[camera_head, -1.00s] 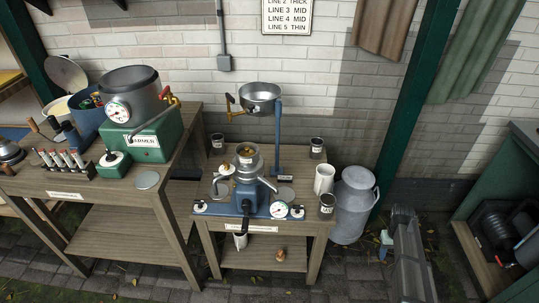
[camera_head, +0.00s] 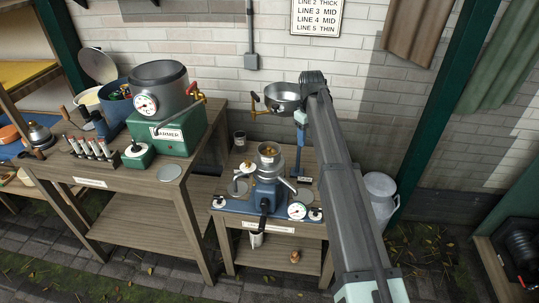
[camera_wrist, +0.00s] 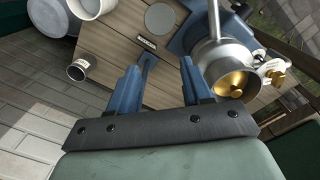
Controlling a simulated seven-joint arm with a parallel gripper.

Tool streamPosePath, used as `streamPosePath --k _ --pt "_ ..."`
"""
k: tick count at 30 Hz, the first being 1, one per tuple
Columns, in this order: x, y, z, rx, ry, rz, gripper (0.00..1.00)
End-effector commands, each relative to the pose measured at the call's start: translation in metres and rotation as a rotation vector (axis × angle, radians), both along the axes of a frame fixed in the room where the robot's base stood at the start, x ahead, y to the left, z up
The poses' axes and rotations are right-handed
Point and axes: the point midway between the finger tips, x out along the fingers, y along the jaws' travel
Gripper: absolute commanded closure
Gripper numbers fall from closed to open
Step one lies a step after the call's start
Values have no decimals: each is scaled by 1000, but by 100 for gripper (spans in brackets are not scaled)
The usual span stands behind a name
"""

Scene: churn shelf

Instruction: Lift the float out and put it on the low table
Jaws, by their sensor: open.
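A blue cream separator (camera_head: 266,195) with a metal bowl on top stands on a low wooden table (camera_head: 236,222). A brass-coloured piece, apparently the float (camera_head: 269,150), sits inside the bowl. In the wrist view the float (camera_wrist: 231,83) lies in the bowl to the right of my right finger. My gripper (camera_wrist: 160,68) is open and empty, its blue fingers apart above the tabletop (camera_wrist: 115,48). The gripper is not visible in the head view, where my forearm covers the right side of the table.
A steel pan (camera_head: 283,97) on a blue post stands behind the separator. A milk can (camera_head: 381,190) stands right of the table. A dark cup (camera_wrist: 78,70) is left of my fingers. A taller bench with a green warmer (camera_head: 180,132) stands left. A small brown object (camera_head: 294,257) sits on the lower shelf.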

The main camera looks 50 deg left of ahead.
Motion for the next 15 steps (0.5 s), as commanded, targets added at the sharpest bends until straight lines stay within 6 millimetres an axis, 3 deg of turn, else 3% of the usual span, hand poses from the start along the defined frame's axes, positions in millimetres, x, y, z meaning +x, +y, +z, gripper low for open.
streamPosePath --k 1,6,11,15 --pt "-21 22 21 6 4 50 51" --pt "-77 60 68 15 23 175 51" --pt "-105 75 90 18 31 234 51" --pt "-112 78 91 18 33 250 51"
